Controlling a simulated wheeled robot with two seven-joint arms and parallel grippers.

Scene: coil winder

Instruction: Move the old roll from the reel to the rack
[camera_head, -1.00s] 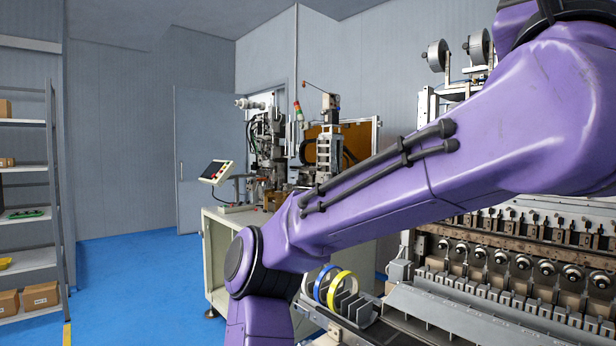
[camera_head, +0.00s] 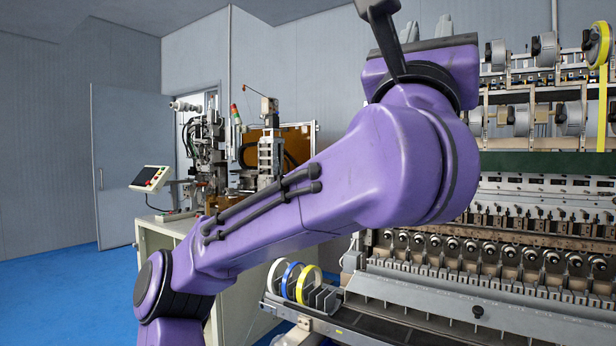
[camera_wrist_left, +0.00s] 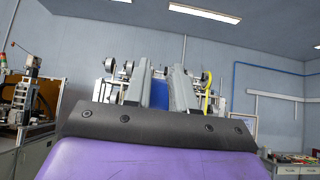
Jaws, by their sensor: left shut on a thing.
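My left gripper (camera_wrist_left: 158,74) is shut on a blue roll (camera_wrist_left: 158,95), seen edge-on between the two grey fingers in the left wrist view. The rack (camera_head: 325,298), with dark upright dividers, stands low at the front of the machine. White (camera_head: 271,276), blue (camera_head: 287,281) and yellow (camera_head: 303,285) rolls stand upright in its left part. A yellow roll (camera_head: 604,45) hangs on a reel at the upper right. My right gripper is not in view.
The long winding machine (camera_head: 540,245) fills the right side, with several grey reels (camera_head: 545,48) along its top. A smaller machine on a cabinet (camera_head: 150,240) stands behind my arm. Blue floor (camera_head: 60,285) is clear at the left.

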